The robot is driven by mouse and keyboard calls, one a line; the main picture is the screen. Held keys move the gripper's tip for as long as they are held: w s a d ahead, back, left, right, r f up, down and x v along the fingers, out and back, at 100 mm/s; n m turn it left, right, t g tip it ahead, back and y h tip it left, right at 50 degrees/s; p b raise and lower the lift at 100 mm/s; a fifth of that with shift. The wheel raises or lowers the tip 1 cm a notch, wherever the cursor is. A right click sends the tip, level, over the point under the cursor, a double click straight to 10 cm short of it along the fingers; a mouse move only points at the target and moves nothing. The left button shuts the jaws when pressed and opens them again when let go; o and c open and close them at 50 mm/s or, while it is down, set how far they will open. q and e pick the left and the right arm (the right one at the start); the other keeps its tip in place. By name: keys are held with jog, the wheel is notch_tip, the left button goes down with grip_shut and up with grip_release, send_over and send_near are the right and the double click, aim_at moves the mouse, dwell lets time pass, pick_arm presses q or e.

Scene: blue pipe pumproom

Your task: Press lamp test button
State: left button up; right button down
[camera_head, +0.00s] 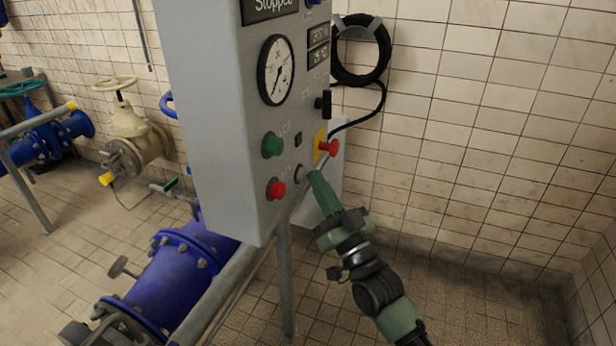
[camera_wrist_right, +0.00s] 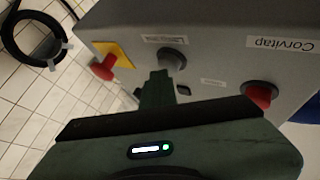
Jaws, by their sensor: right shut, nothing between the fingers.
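The grey control panel (camera_head: 222,120) stands in the middle of the head view. A round grey-white button (camera_head: 300,173), seemingly the lamp test button, sits low on its face; its label is too small to read. The button also shows in the right wrist view (camera_wrist_right: 173,60). My right gripper (camera_head: 316,177) is shut and empty, with its tips close to this button at its right. In the wrist view its fingertips (camera_wrist_right: 157,78) reach just below the button, partly overlapping its edge; I cannot tell whether they touch. My left gripper is not in view.
A red knob on a yellow plate (camera_head: 331,147) is close to the gripper. A green button (camera_head: 272,144) and a red button (camera_head: 276,188) sit to the left, below a gauge (camera_head: 276,70). A coiled black hose (camera_head: 362,50) hangs on the tiled wall. Floor at right is clear.

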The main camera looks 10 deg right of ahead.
jog(key=shift+w+a, duration=0.1)
jog(key=shift+a, duration=0.05)
jog(key=shift+w+a, duration=0.2)
jog(key=shift+a, duration=0.1)
jog(key=shift+s+d, duration=0.1)
dwell(0.4)
jog(key=shift+s+d, duration=0.15)
jog(key=shift+d, duration=0.15)
jog(key=s+d, duration=0.1)
jog(key=d, duration=0.1)
jog(key=s+d+p, duration=0.1)
jog(key=s+d, duration=0.1)
jog(key=d, duration=0.1)
jog(key=shift+s, duration=0.2)
dwell(0.4)
dwell(0.4)
